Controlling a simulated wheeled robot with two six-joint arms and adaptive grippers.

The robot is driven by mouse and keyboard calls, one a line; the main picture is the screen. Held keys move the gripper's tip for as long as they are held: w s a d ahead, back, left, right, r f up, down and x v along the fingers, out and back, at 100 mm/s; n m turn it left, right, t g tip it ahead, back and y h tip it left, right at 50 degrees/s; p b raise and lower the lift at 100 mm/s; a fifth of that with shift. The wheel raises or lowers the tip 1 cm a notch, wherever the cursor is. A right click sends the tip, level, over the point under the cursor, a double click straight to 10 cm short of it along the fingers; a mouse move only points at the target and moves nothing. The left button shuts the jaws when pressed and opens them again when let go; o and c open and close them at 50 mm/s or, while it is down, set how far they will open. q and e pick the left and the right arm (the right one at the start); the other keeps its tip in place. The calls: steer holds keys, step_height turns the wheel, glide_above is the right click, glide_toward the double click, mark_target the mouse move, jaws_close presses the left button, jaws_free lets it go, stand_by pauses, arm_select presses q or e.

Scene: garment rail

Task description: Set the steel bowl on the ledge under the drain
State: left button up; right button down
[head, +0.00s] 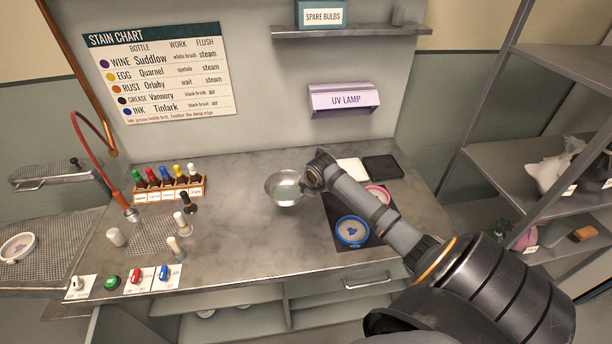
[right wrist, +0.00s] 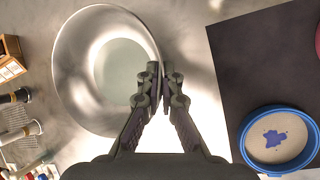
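The steel bowl (head: 285,188) is on or just above the grey counter, right of the bottle rack; I cannot tell whether it touches. It fills the left of the right wrist view (right wrist: 85,75). My right gripper (right wrist: 159,75) has its fingers closed together at the bowl's right rim, one on each side of the wall. In the head view my right arm hides most of that gripper. The perforated drain (head: 150,236) is set in the counter at the left. The ledge under it is hidden by the counter. My left gripper is not in view.
White and black bottles (head: 182,222) stand around the drain, below a red hose (head: 90,125). Buttons and switches (head: 135,277) line the front left edge. A dark mat (head: 340,205) holds a blue-rimmed dish (head: 352,231). Open shelves (head: 310,310) lie under the counter.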

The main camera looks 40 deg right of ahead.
steer(key=f, duration=0.1)
steer(key=f+p, duration=0.1)
steer(key=f, duration=0.1)
steer(key=shift+w+d, duration=0.1)
steer(key=shift+w, duration=0.1)
steer(key=shift+f, duration=0.4)
steer(key=c, duration=1.5)
jaws_free()
